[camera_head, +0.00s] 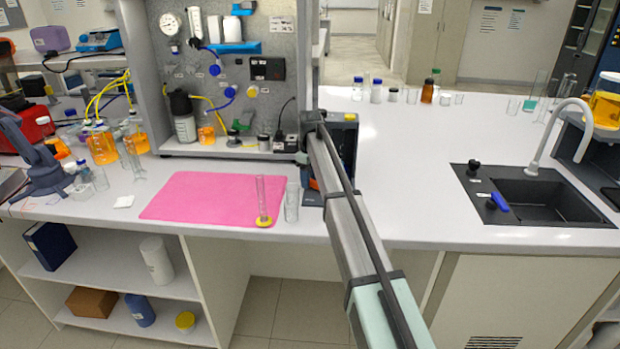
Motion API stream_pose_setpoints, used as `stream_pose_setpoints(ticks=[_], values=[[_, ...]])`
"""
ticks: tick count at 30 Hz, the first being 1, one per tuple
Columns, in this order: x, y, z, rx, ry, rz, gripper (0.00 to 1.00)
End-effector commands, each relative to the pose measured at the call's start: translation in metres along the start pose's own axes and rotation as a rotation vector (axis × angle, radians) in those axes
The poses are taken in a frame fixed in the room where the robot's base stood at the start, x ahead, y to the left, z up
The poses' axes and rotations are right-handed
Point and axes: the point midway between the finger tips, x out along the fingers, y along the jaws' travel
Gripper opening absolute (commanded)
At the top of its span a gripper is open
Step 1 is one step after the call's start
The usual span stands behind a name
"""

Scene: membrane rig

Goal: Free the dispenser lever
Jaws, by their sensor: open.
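No dispenser lever can be picked out for certain. The grey pegboard membrane rig (228,75) stands on the bench at centre left, with a gauge, blue knobs, yellow and blue tubing. A dark boxy device (345,148) stands right of the rig, largely covered by my arm. My arm comes from the lower right and ends beside the rig's right edge. My gripper (302,158) is small here, at the arm's far end, left of the dark device. It is open; its fingertips are hard to make out, and I see nothing held in it.
A pink mat (200,197) lies in front of the rig. A glass cylinder with a yellow base (263,205) stands on its right edge, and a clear glass (291,202) stands beside it. Bottles line the bench's back. A black sink (540,195) is right.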

Motion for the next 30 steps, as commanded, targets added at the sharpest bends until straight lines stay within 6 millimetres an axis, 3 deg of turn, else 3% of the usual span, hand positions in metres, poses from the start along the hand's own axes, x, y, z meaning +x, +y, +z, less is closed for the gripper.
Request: stream_pose_setpoints(ticks=[4,19,30], values=[[0.0,0.0,0.0,0.0,0.0,0.0,0.49],[-0.0001,0.0001,0.0,0.0,0.0,0.0,0.01],[-0.0001,-0.0018,0.0001,-0.034,0.0,0.0,0.0]])
